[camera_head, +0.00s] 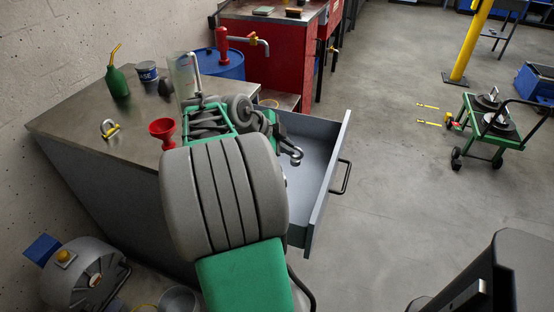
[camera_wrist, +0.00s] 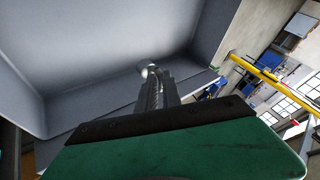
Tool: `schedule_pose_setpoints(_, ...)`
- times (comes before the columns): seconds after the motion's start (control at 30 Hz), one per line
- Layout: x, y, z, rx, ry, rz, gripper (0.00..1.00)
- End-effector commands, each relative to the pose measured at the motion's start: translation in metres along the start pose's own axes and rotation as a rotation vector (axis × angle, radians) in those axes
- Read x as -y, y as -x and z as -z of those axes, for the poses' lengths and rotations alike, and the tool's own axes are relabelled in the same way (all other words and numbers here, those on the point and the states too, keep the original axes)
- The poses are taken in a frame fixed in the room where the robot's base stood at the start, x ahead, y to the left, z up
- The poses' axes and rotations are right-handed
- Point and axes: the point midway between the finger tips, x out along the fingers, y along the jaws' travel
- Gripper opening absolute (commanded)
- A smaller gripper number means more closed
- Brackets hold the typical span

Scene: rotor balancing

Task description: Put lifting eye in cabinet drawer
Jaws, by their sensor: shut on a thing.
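The cabinet drawer (camera_head: 326,190) is pulled out from the cabinet (camera_head: 120,180), with its bare grey inside showing. In the wrist view the drawer (camera_wrist: 90,60) fills the upper left. My gripper (camera_head: 292,156) is over the open drawer. It is shut on the lifting eye, a small shiny metal piece (camera_wrist: 149,70) at the fingertips in the wrist view. Most of the lifting eye is hidden by the fingers. In the head view my arm covers the drawer's left part.
On the cabinet top stand a red funnel (camera_head: 162,131), a shackle with a yellow pin (camera_head: 109,129), a green oil can (camera_head: 117,82) and a dark tin (camera_head: 147,71). A green cart (camera_head: 487,128) stands at the right. The floor right of the drawer is clear.

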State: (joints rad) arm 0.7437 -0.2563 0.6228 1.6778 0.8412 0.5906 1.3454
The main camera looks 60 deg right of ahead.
Motion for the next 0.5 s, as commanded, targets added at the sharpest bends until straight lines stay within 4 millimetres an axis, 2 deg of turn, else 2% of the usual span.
schedule_pose_setpoints(0.1, 0.023, -0.028, -0.015, -0.001, 0.0, -0.003, 0.0)
schedule_pose_setpoints(0.3, 0.033, -0.074, -0.042, -0.001, 0.0, -0.002, 0.0)
schedule_pose_setpoints(0.5, 0.039, -0.095, -0.053, 0.0, 0.001, 0.001, 0.0)
